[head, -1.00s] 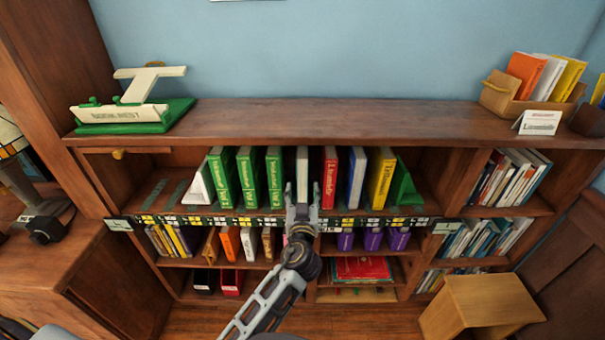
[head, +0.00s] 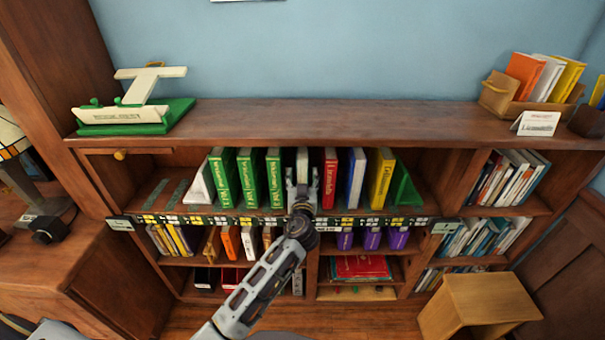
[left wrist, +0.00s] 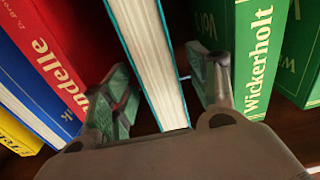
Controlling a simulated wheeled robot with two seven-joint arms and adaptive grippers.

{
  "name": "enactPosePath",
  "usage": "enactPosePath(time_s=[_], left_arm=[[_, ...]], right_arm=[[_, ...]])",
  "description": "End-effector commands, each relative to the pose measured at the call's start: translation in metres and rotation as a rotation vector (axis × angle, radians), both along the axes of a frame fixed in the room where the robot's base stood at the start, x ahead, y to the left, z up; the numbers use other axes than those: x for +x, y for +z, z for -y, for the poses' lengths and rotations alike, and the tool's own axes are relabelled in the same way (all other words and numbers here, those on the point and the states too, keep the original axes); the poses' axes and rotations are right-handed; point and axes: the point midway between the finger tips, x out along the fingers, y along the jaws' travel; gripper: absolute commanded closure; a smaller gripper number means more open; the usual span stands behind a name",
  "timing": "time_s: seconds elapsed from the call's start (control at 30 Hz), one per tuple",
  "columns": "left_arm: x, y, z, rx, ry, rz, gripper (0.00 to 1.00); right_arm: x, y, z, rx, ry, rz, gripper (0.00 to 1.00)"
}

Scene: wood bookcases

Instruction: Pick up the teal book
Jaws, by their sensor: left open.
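The teal book (head: 302,159) stands upright on the upper shelf, its pale page edges facing out, between a green book and a red book. In the left wrist view the teal book (left wrist: 147,50) shows as cream pages between thin teal covers. My left gripper (head: 302,182) is open in front of it, with one finger on each side of the book. In the left wrist view the gripper (left wrist: 165,95) straddles the book's near part; I cannot tell whether either finger touches it. The book's lower part is hidden in the head view. My right gripper is not in view.
Several green books (head: 247,178) stand left of the teal book. A red book (head: 329,177), a blue-and-white book (head: 355,178) and a yellow book (head: 380,177) stand right. A patterned strip (head: 270,222) runs along the shelf front. The bookcase top (head: 320,125) overhangs the row.

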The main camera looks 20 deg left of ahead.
Motion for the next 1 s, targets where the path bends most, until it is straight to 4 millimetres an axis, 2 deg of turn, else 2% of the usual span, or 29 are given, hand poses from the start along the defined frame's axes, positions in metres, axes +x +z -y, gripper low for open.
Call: enactPosePath(time_s=[0.47, 0.7, 0.9, 1.0], left_arm=[[0.006, 0.000, -0.002, 0.001, 0.000, 0.001, 0.41], [0.025, -0.001, -0.008, 0.002, 0.000, 0.000, 0.41], [0.042, -0.002, -0.012, 0.002, 0.000, 0.000, 0.41], [0.047, -0.003, -0.014, 0.001, 0.001, 0.000, 0.41]], right_arm=[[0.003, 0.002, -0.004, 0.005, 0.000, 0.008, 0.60], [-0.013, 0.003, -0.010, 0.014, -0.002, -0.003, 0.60], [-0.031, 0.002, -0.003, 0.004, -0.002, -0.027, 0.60], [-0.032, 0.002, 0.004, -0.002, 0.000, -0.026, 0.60]])
